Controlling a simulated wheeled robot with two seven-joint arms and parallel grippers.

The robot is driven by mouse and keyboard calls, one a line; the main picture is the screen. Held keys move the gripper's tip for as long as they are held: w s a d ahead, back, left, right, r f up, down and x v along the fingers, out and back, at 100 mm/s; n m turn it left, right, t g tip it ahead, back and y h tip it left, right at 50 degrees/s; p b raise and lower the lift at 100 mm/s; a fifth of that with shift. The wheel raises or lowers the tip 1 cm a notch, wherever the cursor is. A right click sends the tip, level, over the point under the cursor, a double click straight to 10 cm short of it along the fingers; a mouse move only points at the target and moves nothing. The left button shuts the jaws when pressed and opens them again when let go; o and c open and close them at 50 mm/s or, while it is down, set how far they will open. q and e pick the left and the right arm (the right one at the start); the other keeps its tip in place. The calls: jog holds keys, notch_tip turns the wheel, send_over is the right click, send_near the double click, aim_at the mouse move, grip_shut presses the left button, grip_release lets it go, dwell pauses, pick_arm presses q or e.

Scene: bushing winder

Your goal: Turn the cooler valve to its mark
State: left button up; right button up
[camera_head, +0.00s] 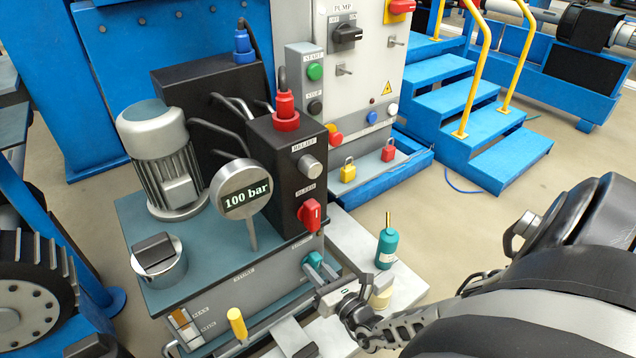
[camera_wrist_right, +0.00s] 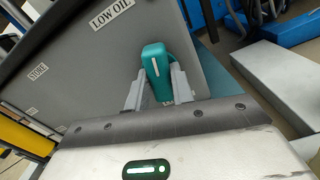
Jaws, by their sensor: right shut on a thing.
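The cooler valve has a teal handle (camera_head: 314,259) on the front of the grey-green tank, near its right end. In the right wrist view, the teal handle (camera_wrist_right: 156,72) stands between the two fingers and bears a white line. My right gripper (camera_head: 323,273) reaches in from the right and is shut on this handle. In the wrist view its fingers (camera_wrist_right: 155,88) lie along both sides of the handle. The label by the valve is partly hidden in the head view, and I cannot make out a mark there. My left gripper is not in view.
A gauge (camera_head: 240,190) reading 100 bar stands on the tank (camera_head: 215,262). A black block with a red knob (camera_head: 309,214) rises above the valve. A teal bottle (camera_head: 387,246) stands on the pale shelf nearby.

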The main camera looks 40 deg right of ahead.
jog(key=shift+n, duration=1.6)
jog(key=o, duration=1)
